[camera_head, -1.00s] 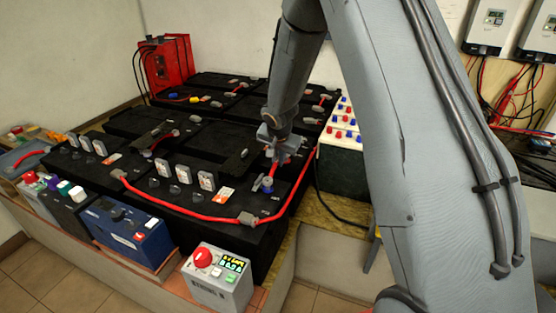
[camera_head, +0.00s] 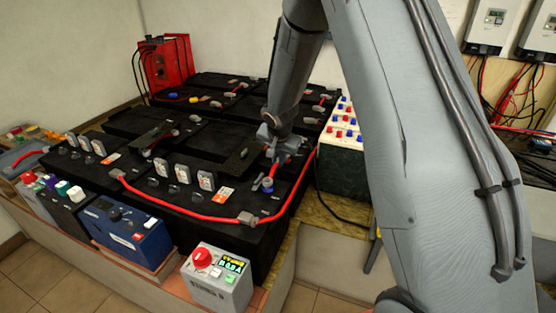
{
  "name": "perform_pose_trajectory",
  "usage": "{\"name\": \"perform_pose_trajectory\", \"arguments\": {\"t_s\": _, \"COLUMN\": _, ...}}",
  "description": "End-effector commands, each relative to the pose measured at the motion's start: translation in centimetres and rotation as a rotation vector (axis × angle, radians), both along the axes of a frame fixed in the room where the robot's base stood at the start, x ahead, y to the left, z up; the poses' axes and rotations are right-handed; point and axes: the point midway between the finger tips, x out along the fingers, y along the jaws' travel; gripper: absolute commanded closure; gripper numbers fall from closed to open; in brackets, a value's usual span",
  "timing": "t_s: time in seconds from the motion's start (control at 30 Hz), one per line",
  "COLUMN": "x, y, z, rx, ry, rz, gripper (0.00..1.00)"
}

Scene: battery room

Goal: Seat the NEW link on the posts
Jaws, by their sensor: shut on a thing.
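My gripper (camera_head: 273,148) points down over the front right battery (camera_head: 258,205) in the head view. It is shut on a short red link (camera_head: 271,170), mostly hidden by the fingers. Below the link's lower end is a small post with a blue ring (camera_head: 267,184). I cannot tell whether the link touches the post. A long red cable (camera_head: 190,211) runs along the front of the batteries, with grey ends, and bends up at the right.
A red charger (camera_head: 165,65) stands behind at left. A grey box with a red button (camera_head: 215,277) and a blue battery (camera_head: 125,230) stand in front.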

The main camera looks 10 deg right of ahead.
Motion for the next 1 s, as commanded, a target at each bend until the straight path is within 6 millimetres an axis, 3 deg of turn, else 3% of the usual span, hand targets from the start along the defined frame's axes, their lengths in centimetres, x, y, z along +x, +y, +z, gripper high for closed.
{"name": "perform_pose_trajectory", "arguments": {"t_s": 1.0, "x": 0.00, "y": 0.01, "z": -0.73, "rx": 0.000, "ry": 0.000, "rz": 0.001, "gripper": 1.00}}
